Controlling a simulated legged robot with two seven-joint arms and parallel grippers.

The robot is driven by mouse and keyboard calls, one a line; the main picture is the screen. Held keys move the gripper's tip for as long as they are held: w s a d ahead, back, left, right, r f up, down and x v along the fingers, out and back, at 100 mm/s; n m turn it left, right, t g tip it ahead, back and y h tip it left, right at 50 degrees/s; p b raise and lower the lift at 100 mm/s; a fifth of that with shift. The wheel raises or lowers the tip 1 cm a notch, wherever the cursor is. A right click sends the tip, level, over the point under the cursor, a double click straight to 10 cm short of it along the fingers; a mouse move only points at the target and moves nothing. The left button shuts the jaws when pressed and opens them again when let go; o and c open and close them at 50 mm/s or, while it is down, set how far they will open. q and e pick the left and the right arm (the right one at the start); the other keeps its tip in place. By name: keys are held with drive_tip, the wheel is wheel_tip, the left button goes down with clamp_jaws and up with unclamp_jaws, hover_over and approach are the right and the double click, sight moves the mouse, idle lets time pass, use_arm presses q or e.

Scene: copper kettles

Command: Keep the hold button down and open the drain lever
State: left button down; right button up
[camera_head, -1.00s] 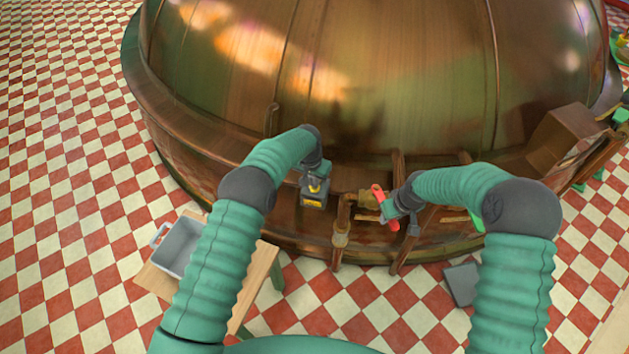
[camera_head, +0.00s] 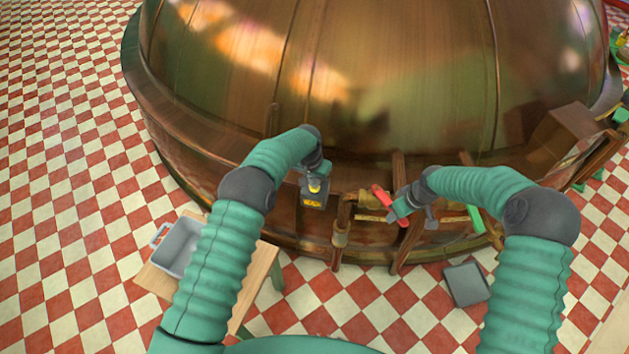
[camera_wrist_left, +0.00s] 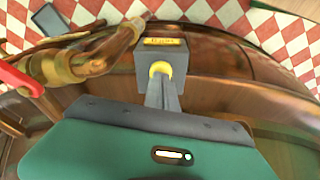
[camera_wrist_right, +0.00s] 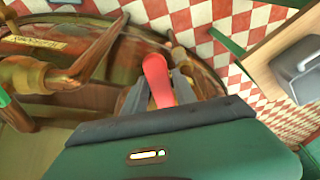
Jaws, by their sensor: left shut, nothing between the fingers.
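The hold button is a yellow knob (camera_wrist_left: 160,69) on a dark grey box (camera_head: 313,199) at the kettle's lower side. My left gripper (camera_wrist_left: 161,84) is shut and empty, its fingertips against the button, whose depth I cannot judge. The drain lever is a red handle (camera_head: 381,195) on a brass valve (camera_wrist_left: 62,68) with a copper pipe, right of the box. It lies slanted, down to the right in the head view. My right gripper (camera_head: 400,208) has its fingers on both sides of the lever (camera_wrist_right: 157,78), close against it, and seems shut on it.
The copper kettle (camera_head: 390,75) fills the back. Brown uprights (camera_head: 408,245) stand close to the right gripper. A grey tub (camera_head: 180,245) sits on a wooden table (camera_head: 262,275) at left. A dark grey slab (camera_head: 466,284) lies on the open checkered floor.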

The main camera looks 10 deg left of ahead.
drive_tip(key=o, duration=0.4)
use_arm(q)
wheel_tip(320, 180, up, 16)
drive_tip(key=p, duration=1)
use_arm(e)
drive_tip(key=shift+r, duration=4.95)
use_arm(q)
wheel_tip(320, 180, up, 8)
drive_tip(key=p, duration=0.7)
drive_tip(key=shift+f, duration=0.2)
use_arm(e)
wheel_tip(320, 180, up, 10)
use_arm(q)
drive_tip(key=shift+f, duration=0.1)
